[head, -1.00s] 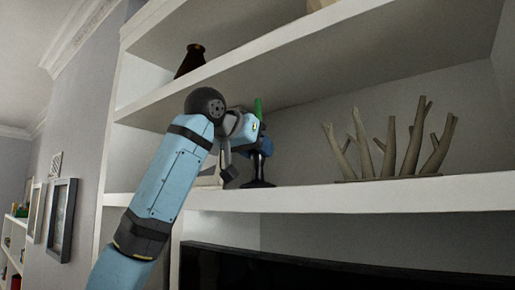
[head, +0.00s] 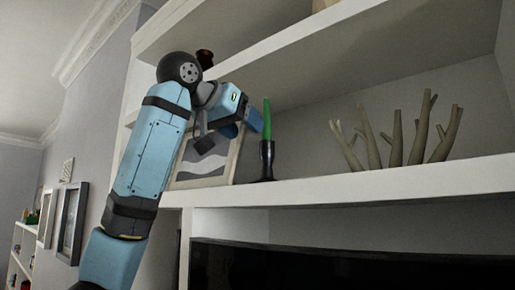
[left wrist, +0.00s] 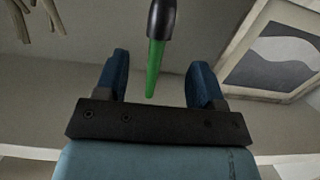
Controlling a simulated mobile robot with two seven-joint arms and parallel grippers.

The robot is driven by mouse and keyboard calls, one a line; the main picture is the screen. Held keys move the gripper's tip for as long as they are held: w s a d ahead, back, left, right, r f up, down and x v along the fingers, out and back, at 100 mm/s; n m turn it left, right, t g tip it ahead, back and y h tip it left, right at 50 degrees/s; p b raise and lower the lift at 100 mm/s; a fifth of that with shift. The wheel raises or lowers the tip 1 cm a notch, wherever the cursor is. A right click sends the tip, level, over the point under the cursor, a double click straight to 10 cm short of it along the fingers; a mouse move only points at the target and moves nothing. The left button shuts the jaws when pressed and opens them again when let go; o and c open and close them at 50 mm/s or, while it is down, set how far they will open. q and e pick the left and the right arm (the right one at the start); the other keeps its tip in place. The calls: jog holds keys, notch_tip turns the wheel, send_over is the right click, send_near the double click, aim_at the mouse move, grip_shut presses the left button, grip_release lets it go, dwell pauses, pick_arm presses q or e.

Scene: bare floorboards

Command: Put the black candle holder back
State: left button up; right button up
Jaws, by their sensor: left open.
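The black candle holder (head: 267,161) stands upright on the white shelf (head: 340,185), with a green candle (head: 267,119) in it. In the left wrist view the holder (left wrist: 161,18) is at the top, and its green candle (left wrist: 153,70) points down the picture between the fingers. My left gripper (head: 247,122) is open and empty, just left of the candle in the head view. In the left wrist view its two blue fingers (left wrist: 152,84) are spread apart, with the holder beyond their tips. My right gripper is not in view.
A framed picture (head: 231,165) leans behind my left arm, and it also shows in the left wrist view (left wrist: 287,50). A branch-like ornament (head: 400,140) stands to the right. Shelf room between candle and ornament is free.

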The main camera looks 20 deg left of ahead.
pick_arm(q)
jog(key=v, duration=0.3)
jog(key=shift+s+a+b, duration=0.1)
jog(key=shift+s+b, duration=0.05)
jog(key=shift+b, duration=0.2)
dwell(0.3)
